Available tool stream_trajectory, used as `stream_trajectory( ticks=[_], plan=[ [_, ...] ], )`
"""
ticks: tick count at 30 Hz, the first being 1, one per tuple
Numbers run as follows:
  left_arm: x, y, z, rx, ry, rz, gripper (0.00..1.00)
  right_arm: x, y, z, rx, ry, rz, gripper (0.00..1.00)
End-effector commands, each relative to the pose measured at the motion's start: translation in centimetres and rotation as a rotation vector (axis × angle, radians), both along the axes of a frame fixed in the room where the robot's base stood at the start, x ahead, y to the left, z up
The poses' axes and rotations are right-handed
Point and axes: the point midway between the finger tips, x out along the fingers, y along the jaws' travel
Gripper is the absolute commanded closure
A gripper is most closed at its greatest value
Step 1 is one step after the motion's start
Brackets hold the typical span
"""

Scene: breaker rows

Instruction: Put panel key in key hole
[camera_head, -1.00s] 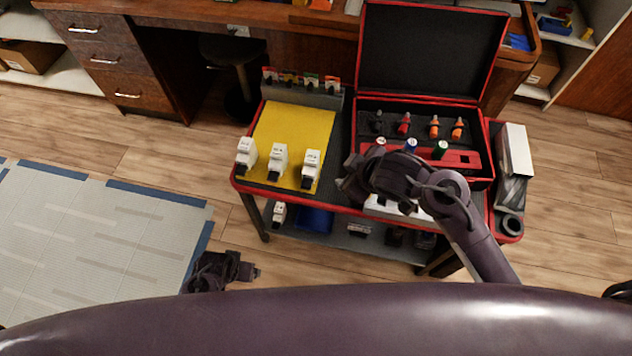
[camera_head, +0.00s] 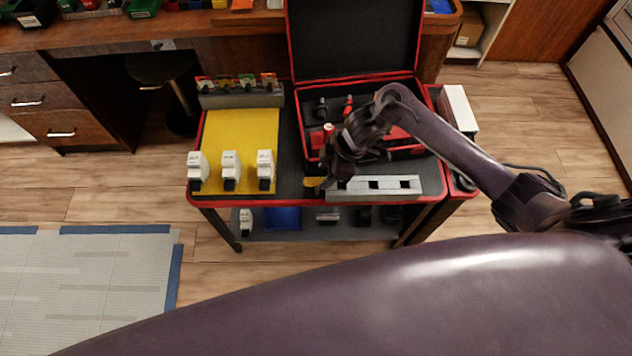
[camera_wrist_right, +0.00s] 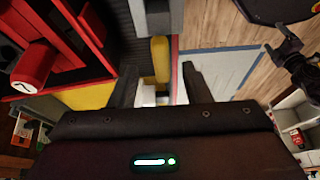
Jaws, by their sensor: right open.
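My right gripper (camera_head: 330,172) is open above the dark cart top, between the yellow mat and the white strip. A small yellow piece (camera_head: 311,183), perhaps the panel key, lies just beside its fingers in the head view. In the right wrist view, the yellow piece (camera_wrist_right: 160,58) shows upright between and beyond the open fingertips (camera_wrist_right: 162,85), not gripped. The white strip (camera_head: 405,186) with dark square openings lies at the cart's front edge. I cannot tell which opening is a key hole. My left gripper (camera_wrist_right: 292,55) shows dark at the right edge of the wrist view; its jaws are unclear.
An open red-edged case (camera_head: 352,40) stands at the back of the cart. A red handle (camera_wrist_right: 32,65) with a white numbered end is close left of the gripper. Three white breakers (camera_head: 230,170) stand on the yellow mat (camera_head: 240,130). A breaker rail (camera_head: 240,97) is behind.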

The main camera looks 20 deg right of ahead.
Motion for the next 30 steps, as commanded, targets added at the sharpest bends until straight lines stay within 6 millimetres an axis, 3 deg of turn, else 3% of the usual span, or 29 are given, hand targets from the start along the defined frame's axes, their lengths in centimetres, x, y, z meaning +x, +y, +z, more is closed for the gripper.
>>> stream_trajectory(
  ticks=[4,9,17,27,30],
  plan=[
    [0.0,0.0,-0.2,0.000,0.000,0.000,0.15,0.1,1.5,-2.0,0.002,0.003,0.002,0.56],
    [0.0,0.0,-0.5,0.000,0.001,0.000,0.15,0.4,2.1,-3.7,-0.001,0.001,-0.001,0.56],
    [0.0,0.0,-0.4,-0.001,0.001,0.000,0.15,0.5,2.2,-3.8,-0.001,-0.001,0.001,0.56],
    [0.0,0.0,-0.4,-0.001,0.001,0.000,0.15,0.5,2.1,-3.8,0.000,-0.001,0.001,1.00],
    [0.0,-0.1,-0.4,-0.001,0.000,0.000,0.15,0.5,2.1,-3.8,0.000,-0.001,0.001,1.00]
  ],
)
